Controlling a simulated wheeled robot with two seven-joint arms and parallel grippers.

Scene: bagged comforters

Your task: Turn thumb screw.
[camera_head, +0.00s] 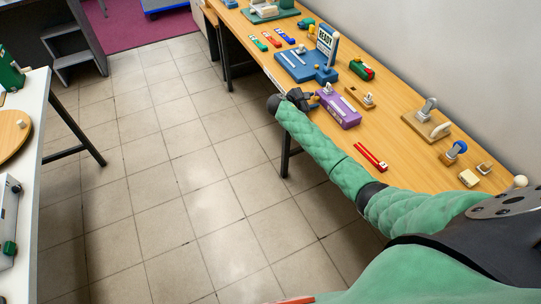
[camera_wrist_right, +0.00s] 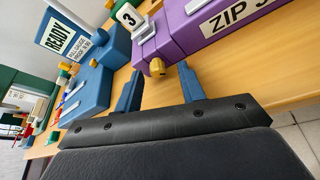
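The purple fixture (camera_head: 341,108) sits near the front edge of the wooden bench; in the right wrist view its purple body (camera_wrist_right: 187,30) carries a "ZIP" label. My right gripper (camera_head: 306,99) is beside the fixture's front end. My left gripper is out of view.
A blue fixture (camera_head: 303,65) with a "READY" sign (camera_head: 327,42) stands just behind the purple one. Red clamps (camera_head: 370,157), a green-red block (camera_head: 362,70) and wooden-based fixtures (camera_head: 427,124) lie along the bench. The tiled floor (camera_head: 190,170) is clear; a white table (camera_head: 33,125) stands left.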

